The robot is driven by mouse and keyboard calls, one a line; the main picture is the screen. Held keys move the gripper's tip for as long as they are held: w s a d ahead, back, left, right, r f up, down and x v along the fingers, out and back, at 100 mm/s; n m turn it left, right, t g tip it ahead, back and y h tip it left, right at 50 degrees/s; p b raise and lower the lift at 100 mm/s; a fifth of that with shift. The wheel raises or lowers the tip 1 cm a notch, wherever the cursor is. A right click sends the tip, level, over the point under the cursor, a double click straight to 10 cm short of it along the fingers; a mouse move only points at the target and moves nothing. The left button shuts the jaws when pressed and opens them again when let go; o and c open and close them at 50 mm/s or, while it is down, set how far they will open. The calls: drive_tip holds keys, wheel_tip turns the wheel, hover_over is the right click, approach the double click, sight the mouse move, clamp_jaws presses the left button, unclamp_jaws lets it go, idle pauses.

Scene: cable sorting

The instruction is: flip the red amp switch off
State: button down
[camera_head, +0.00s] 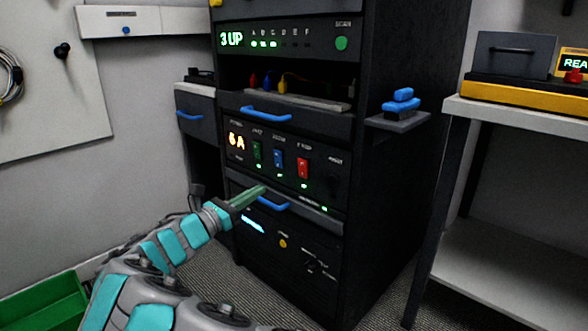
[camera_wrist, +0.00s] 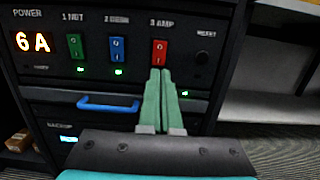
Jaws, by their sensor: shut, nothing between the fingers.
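The red amp switch (camera_head: 303,167) is on the dark power panel in the rack, to the right of a blue and a green switch. In the wrist view the red switch (camera_wrist: 159,52), under the label "3 AMP", stands just above my fingertips. My gripper (camera_head: 263,189) has green fingers pressed together, empty, pointing at the panel. In the wrist view the gripper tips (camera_wrist: 160,72) overlap the lower edge of the red switch; I cannot tell whether they touch it. A small green light (camera_head: 304,186) glows below the switch.
The green switch (camera_wrist: 75,46) and blue switch (camera_wrist: 117,49) sit left of the red one. The display (camera_wrist: 32,42) reads "6 A". A blue drawer handle (camera_wrist: 108,103) sticks out below the panel. A shelf (camera_head: 520,115) stands right of the rack.

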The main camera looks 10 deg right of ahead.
drive_tip(key=b, duration=0.2)
approach(302, 164)
drive_tip(key=x, duration=0.5)
drive_tip(key=shift+d+f, duration=0.1)
drive_tip(key=shift+d, duration=0.1)
drive_tip(key=shift+x, duration=0.8)
